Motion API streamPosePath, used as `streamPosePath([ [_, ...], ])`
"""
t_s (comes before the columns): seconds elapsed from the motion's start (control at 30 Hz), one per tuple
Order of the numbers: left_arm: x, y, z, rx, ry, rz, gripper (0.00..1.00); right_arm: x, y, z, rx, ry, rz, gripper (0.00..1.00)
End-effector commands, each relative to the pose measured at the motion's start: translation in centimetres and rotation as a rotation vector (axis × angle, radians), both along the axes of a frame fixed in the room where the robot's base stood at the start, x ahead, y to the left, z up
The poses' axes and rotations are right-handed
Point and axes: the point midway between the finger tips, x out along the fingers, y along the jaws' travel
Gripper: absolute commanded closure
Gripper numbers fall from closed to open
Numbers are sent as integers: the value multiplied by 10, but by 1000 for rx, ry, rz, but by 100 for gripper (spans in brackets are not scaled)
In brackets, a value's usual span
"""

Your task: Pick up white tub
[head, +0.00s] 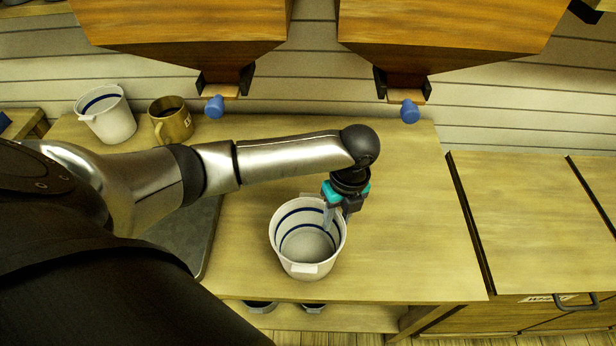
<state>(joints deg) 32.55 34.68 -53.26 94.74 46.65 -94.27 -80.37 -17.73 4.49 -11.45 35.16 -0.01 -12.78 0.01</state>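A white tub (291,255) with blue bands inside stands upright at the front middle of the wooden counter, its open top facing up. A similar white tub (113,126) stands at the back left. My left gripper (336,212), with teal parts, points down at the back right rim of the front tub. One finger reaches down inside the rim and the other seems to be just outside it. Whether the fingers press on the wall cannot be told. My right gripper is not in view.
A brass mug (174,127) stands beside the back tub. Two wooden hoppers (180,22) with blue knobs hang over the counter's back edge. A grey slab (200,236) lies left of the front tub, partly behind my arm. The counter (415,225) is clear on the right.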

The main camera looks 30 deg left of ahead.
Motion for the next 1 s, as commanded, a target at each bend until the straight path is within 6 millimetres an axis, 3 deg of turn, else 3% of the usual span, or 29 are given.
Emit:
streamPosePath([
  [0.17, -1, 0, -11, 0, 1, 0, 61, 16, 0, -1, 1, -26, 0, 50],
  [0.5, 2, 1, -56, 1, 2, 0, 61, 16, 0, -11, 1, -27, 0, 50],
  [0.8, 2, 1, -59, 1, -1, -1, 61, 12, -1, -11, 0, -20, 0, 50],
  [1.0, 2, 1, -59, 1, -1, -1, 83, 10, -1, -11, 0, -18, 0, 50],
])
